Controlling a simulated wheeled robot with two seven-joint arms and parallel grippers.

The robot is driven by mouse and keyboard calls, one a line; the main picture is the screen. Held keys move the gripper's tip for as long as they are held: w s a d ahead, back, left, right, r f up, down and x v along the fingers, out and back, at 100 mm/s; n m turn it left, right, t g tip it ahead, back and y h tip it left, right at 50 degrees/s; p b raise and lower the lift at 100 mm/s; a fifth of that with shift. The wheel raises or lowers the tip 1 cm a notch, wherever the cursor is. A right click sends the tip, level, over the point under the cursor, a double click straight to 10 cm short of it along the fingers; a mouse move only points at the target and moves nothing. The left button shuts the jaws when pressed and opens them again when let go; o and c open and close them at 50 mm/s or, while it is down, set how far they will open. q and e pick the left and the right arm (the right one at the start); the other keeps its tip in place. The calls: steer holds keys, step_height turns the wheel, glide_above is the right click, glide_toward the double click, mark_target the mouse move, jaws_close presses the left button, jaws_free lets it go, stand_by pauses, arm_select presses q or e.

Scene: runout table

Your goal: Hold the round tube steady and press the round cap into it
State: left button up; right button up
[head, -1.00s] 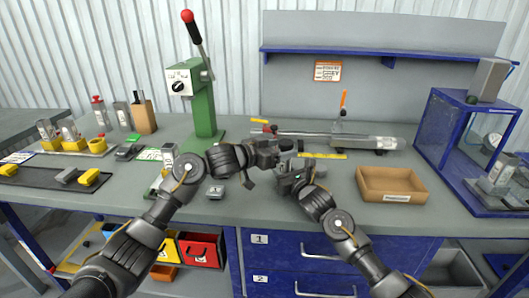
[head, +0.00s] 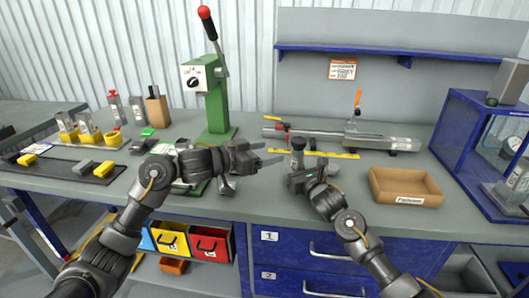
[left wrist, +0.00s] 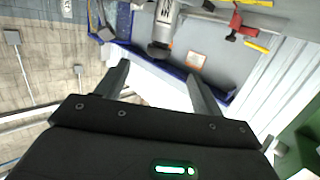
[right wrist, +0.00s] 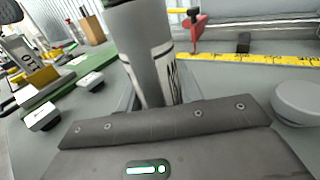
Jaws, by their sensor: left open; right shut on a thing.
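My right gripper (head: 298,178) is shut on the round tube (head: 297,160), a grey upright cylinder held above the bench. The tube also shows close up in the right wrist view (right wrist: 148,50), with a pale label on its side. A dark round piece, seemingly the round cap (head: 297,144), sits at the tube's upper end; it also shows in the left wrist view (left wrist: 160,48). I cannot tell how deep it sits. My left gripper (head: 275,152) is open and empty, just left of the tube's top and apart from it, its fingers pointing toward it.
A green lever press (head: 213,105) stands behind my left arm. A clamp fixture with a long bar (head: 330,135) lies at the back, with a yellow rule (head: 325,154) before it. A cardboard tray (head: 404,185) is at right, beside a blue-framed cabinet (head: 470,130).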

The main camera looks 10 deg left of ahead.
arm_select(q)
steer(key=shift+c, duration=1.2)
steer(key=w+r+n+t+y, duration=0.1)
steer(key=w+r, duration=0.1)
steer(key=w, duration=0.2)
steer(key=w+a+r+n+t+y, duration=0.1)
steer(key=w+r+n+y, duration=0.1)
steer(key=w+r, duration=0.1)
steer(key=w+a+r+n+t+y, duration=0.1)
steer(key=w+r+n, duration=0.1)
steer(key=w, duration=0.2)
steer(key=shift+w+a+r+t+y, duration=0.2)
steer(key=shift+w+r+t+y, duration=0.1)
steer(key=shift+w, duration=0.1)
steer(key=c, duration=1.2)
steer(key=w+n+y, duration=0.1)
steer(key=w+r+n+y, duration=0.1)
steer(key=w+n+y, duration=0.1)
steer(key=w+r+n+g+y, duration=0.1)
steer(key=w, duration=0.1)
steer(key=shift+w+r, duration=0.15)
steer(key=shift+r, duration=0.1)
jaws_close()
steer(key=n+g+y, duration=0.2)
steer(key=g+y, duration=0.2)
steer(key=g, duration=0.6)
glide_toward(299, 139)
steer(key=shift+x, duration=3.3)
